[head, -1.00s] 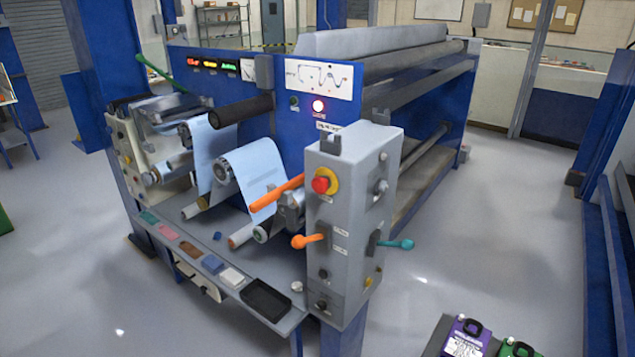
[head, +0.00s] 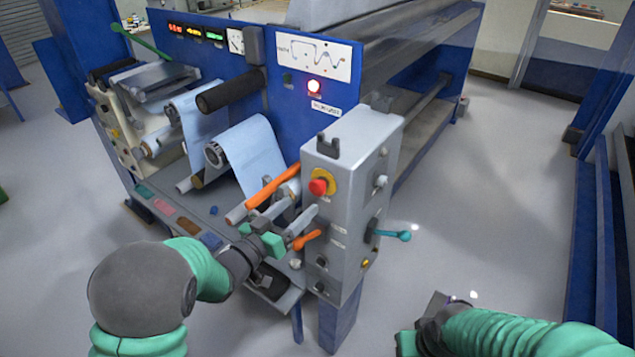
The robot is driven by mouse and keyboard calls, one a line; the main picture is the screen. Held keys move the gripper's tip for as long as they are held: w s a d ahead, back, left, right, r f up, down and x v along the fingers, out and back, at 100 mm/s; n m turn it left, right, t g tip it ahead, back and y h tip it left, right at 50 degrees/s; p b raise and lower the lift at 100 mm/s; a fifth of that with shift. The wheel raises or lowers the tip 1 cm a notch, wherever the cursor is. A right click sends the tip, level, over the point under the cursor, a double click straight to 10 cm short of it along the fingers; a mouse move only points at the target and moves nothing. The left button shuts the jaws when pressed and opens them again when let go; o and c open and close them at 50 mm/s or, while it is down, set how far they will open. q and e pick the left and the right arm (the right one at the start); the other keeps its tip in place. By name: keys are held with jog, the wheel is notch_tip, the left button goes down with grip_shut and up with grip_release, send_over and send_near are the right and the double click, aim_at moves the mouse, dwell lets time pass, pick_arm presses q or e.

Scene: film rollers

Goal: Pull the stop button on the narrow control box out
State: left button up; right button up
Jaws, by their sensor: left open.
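The narrow control box (head: 345,215) is a tall grey box standing at the front corner of the machine. Its red stop button (head: 318,187) on a yellow ring sits high on its front face. An orange lever (head: 306,240) sits lower on that face. My left gripper (head: 290,222) is open, left of the box and below the stop button, near the orange lever. Nothing shows between its fingers, and it appears apart from the button.
A teal lever (head: 393,236) sticks out from the box's right side. A long orange bar (head: 272,186) is close left of the button. A shelf with coloured blocks (head: 163,208) runs along the machine's front, partly behind my left arm. The floor at right is clear.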

aim_at(315, 190)
pick_arm(q)
jog(key=p+x, duration=0.2)
jog(key=x, duration=0.6)
jog(key=shift+w+a, duration=0.15)
jog(key=shift+a, duration=0.05)
jog(key=shift+w+d, duration=0.4)
jog(key=shift+w+f, duration=0.1)
jog(key=c, duration=0.3)
grip_shut()
